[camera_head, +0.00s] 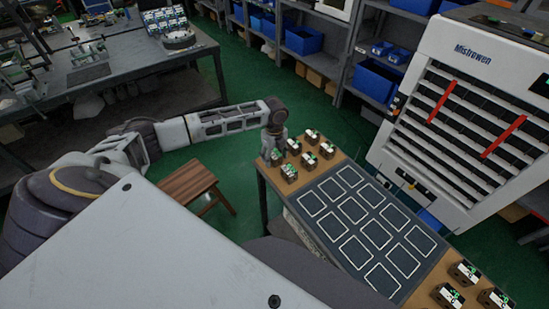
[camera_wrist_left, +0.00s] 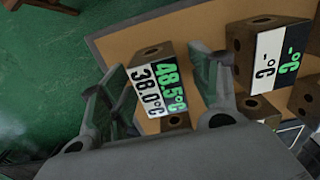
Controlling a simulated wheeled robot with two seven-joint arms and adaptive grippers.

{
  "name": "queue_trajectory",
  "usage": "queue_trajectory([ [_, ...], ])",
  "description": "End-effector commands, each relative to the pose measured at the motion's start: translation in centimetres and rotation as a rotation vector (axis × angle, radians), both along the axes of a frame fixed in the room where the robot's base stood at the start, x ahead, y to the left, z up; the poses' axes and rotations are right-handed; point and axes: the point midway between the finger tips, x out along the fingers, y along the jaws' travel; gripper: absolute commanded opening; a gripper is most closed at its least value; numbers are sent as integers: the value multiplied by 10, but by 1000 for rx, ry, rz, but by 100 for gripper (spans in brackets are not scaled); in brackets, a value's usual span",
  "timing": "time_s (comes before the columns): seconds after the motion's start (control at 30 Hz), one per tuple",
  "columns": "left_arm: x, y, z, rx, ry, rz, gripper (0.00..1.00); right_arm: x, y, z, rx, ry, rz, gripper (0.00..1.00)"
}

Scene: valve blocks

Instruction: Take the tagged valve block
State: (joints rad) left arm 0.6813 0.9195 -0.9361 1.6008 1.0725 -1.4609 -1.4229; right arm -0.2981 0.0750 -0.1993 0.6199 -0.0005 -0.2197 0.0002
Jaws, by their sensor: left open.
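Several brown valve blocks with small displays stand on the table's far-left end in the head view, one of them a near block (camera_head: 289,173). My left gripper (camera_head: 274,154) points down among them at the table's left edge. In the left wrist view its jaws (camera_wrist_left: 156,72) are open, one finger on each side of a valve block (camera_wrist_left: 152,58). That block's display reads 38.0°C on white and 48.5°C in green. Whether the fingers touch it cannot be told. My right gripper is not in view.
The table (camera_head: 262,205) has a dark panel of white-outlined squares (camera_head: 353,211), all empty. More blocks (camera_head: 463,273) stand at its near-right end. A wooden stool (camera_head: 187,181) is left of the table.

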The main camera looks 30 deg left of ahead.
Motion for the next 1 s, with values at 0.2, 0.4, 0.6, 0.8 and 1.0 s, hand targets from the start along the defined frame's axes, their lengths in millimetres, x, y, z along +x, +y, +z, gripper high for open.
queue_trajectory([
  [0.2, 0, 0, 0, 0, 0, 0, 47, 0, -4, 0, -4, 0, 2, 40],
  [0.4, 0, 0, 0, 0, 0, 0, 21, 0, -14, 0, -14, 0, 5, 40],
  [0.6, 0, 0, 0, 0, 0, 0, 0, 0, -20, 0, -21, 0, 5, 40],
  [0.8, 1, 0, 2, -1, -3, 0, 0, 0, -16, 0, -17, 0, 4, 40],
  [1.0, 1, 0, 3, 0, -3, 1, 0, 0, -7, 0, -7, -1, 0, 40],
])
